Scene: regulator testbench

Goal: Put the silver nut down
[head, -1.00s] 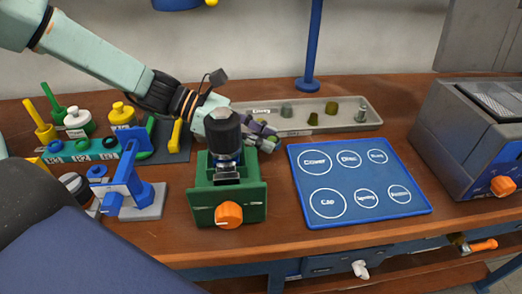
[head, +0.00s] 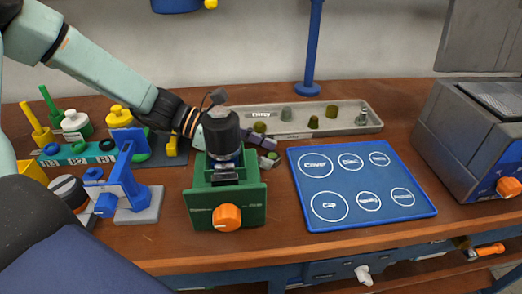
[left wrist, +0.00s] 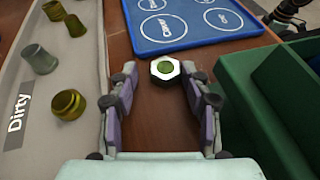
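The silver nut (left wrist: 165,69) is hexagonal with a green centre. In the left wrist view it lies between the fingertips of my left gripper (left wrist: 161,84), close to the blue mat's edge. I see a gap between the nut and each finger, so the fingers look open. The nut appears to be at the wooden table, but contact is hard to judge. In the head view my left gripper (head: 266,151) is low behind the green fixture, and the nut is hidden there. My right gripper is not in view.
The blue mat (head: 296,160) with labelled circles lies right of the green fixture (head: 227,205), which holds a black-topped part. The grey "Dirty" tray (head: 290,130) with several small parts is behind. A blue press (head: 124,185) stands left. A grey machine (head: 470,130) stands right.

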